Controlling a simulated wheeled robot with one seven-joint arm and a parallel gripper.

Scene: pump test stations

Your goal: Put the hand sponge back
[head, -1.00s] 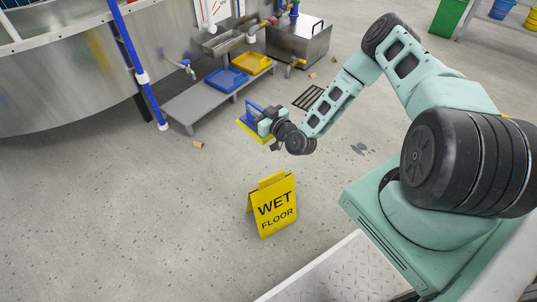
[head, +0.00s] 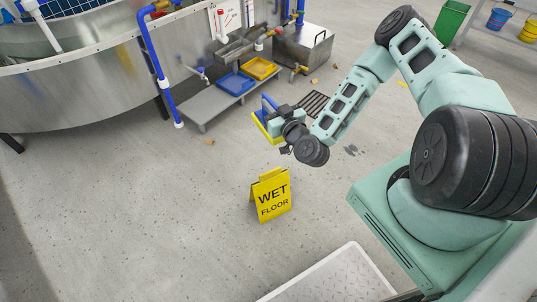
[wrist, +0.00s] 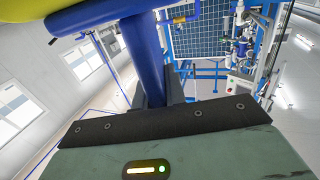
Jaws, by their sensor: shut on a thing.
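The hand sponge, a blue handle on a yellow pad (head: 263,128), is held in my gripper (head: 275,118) in the head view. The gripper is in the air, in front of and to the right of a low grey bench (head: 203,114). In the wrist view the blue handle (wrist: 137,50) runs between the dark-edged jaws, with part of the yellow pad at the top left. The jaws are shut on the handle. On the bench are a blue tray (head: 236,83) and a yellow tray (head: 260,68). Their insides look empty from here.
A yellow wet floor sign (head: 271,196) stands on the floor below my gripper in the picture. A big steel tank (head: 80,95), a blue pipe (head: 163,84) and a steel box (head: 303,47) flank the bench. Open floor spreads left.

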